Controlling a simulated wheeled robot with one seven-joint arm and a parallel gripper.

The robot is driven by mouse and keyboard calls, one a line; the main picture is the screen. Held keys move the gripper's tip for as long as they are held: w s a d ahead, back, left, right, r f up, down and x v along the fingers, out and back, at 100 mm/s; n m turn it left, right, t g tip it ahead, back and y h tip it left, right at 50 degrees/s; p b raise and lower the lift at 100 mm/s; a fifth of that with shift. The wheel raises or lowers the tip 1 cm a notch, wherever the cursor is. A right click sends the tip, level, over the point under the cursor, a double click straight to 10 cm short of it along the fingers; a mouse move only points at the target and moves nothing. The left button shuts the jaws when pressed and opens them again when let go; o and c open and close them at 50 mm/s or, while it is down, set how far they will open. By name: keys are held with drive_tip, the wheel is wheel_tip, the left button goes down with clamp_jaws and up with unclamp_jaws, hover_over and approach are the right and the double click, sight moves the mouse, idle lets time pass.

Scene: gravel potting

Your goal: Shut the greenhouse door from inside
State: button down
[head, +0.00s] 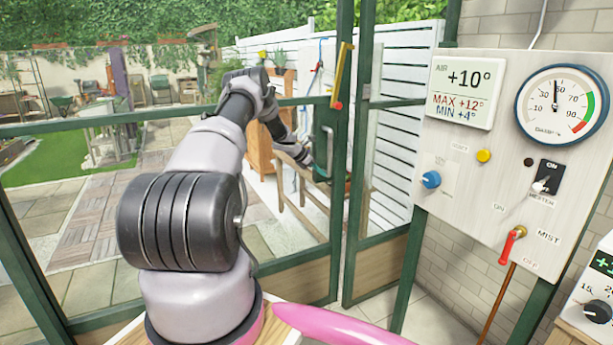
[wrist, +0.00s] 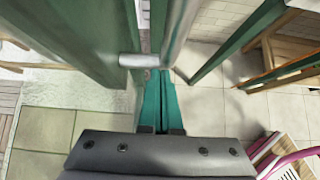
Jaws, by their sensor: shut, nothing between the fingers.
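The green-framed glass greenhouse door (head: 341,215) stands upright ahead, with a wooden lower panel. Its grey bar handle (head: 329,150) is on the stile and also shows close up in the wrist view (wrist: 183,28). My gripper (head: 321,172) is beside the handle, low against the stile. In the wrist view its teal fingers (wrist: 158,105) are together and empty, just below the handle's mount. I cannot tell whether they touch the door. A second green post (head: 366,60) stands right of the stile. The width of any gap between them is unclear.
A white control panel (head: 470,160) with dial, knobs and a red lever (head: 513,242) is on the right wall. A pink hose-like thing (head: 340,327) lies at the bottom on a wooden surface. Beyond the glass are paving and a wooden cabinet (head: 262,140).

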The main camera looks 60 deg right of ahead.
sight(327, 173)
drive_tip(key=shift+s+d, duration=0.9)
drive_tip(key=shift+d, duration=0.3)
drive_tip(key=shift+s+d+r, duration=0.1)
drive_tip(key=shift+d, duration=0.05)
drive_tip(key=shift+s, duration=0.25)
drive_tip(key=shift+w+r, duration=0.1)
drive_tip(key=shift+w, duration=0.2)
drive_tip(key=w+a+f+v, duration=0.1)
drive_tip(key=f+v, duration=0.1)
drive_tip(key=v, duration=1.1)
drive_tip(key=shift+w+a+r, duration=0.15)
drive_tip(key=shift+w+a, duration=0.15)
drive_tip(key=shift+a, duration=0.05)
